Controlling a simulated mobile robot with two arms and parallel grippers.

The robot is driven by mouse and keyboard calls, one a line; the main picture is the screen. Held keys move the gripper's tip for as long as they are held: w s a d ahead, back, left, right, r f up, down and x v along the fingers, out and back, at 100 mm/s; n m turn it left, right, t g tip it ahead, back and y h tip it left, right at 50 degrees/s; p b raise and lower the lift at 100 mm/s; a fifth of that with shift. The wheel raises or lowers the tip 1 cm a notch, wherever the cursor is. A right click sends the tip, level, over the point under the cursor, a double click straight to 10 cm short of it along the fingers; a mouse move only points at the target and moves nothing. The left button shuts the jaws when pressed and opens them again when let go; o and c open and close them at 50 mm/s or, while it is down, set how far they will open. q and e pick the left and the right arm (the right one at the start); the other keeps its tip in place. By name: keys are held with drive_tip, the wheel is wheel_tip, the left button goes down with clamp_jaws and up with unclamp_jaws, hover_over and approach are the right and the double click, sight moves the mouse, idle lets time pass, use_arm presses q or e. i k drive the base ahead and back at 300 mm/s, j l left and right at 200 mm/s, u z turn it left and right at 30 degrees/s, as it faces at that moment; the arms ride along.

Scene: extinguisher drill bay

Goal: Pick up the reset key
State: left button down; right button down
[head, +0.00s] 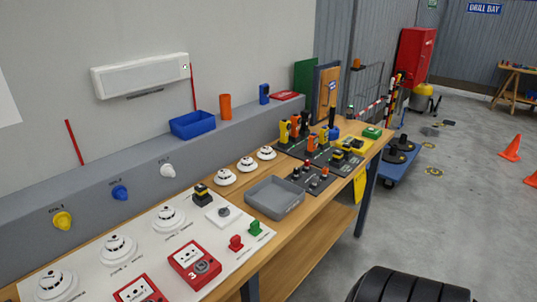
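I cannot tell for sure which thing is the reset key. A small red key-like piece (236,243) and a small green one (255,229) stand near the front right edge of the white panel (138,249) on the bench. Just behind them is a white square plate with a round grey centre (223,213), perhaps a key switch. A red call-point box marked 3 (195,264) is to their left. Neither of my grippers shows in the head view.
A grey tray (275,207) sits right of the panel on the wooden bench (308,215). White detectors, a yellow-black block (202,194) and dark boards with small coloured parts stand around. A blue bin (192,124) is on the back ledge.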

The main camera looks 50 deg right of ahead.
sight(235, 241)
drive_tip(key=z, duration=1.35)
drive_tip(key=k+u, duration=0.2)
drive_tip(key=u, duration=1.05)
drive_tip(key=z, duration=1.25)
